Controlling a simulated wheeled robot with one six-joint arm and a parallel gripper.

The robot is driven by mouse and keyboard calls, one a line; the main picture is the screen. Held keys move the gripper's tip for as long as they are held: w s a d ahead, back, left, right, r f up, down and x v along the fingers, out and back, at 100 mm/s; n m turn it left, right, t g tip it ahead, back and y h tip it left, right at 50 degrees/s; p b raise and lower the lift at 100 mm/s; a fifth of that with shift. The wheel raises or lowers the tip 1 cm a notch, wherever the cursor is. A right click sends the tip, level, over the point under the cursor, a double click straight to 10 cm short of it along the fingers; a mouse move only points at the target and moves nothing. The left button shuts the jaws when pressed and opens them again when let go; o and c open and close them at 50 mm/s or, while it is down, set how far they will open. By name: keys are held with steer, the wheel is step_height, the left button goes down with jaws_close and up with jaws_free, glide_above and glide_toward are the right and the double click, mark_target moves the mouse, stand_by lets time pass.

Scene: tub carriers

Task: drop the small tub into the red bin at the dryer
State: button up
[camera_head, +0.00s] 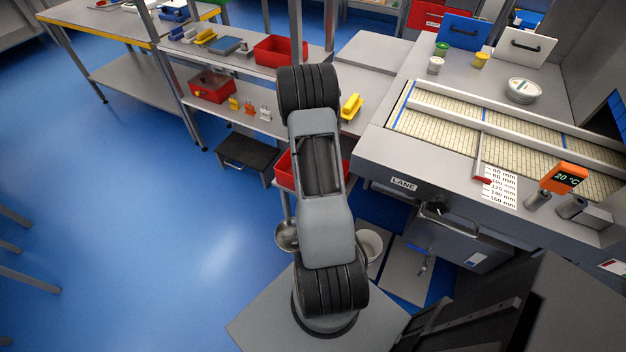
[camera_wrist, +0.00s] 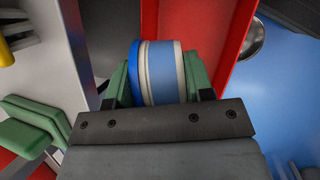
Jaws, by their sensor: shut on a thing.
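My gripper (camera_wrist: 157,84) is shut on a small tub (camera_wrist: 160,72) with a blue side and a white and darker blue rim. Green finger pads press on it from left and right in the wrist view. Red panels lie beyond and to the right of the tub there; I cannot tell how far below it they are. In the head view, a red bin (camera_head: 284,172) stands low at the left of the dryer bench (camera_head: 375,152), partly hidden behind my arm. My gripper and the held tub are hidden by the arm in that view.
Small tubs with green (camera_head: 441,48) and yellow (camera_head: 481,60) lids and a wider tub (camera_head: 521,91) stand on the bench. A yellow object (camera_head: 351,106) lies near its left edge. Shelves with red bins (camera_head: 212,86) stand left.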

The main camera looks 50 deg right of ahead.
steer(key=shift+f+b, duration=1)
steer(key=shift+f, duration=0.8)
steer(key=o, duration=1.1)
steer(key=v, duration=1.4)
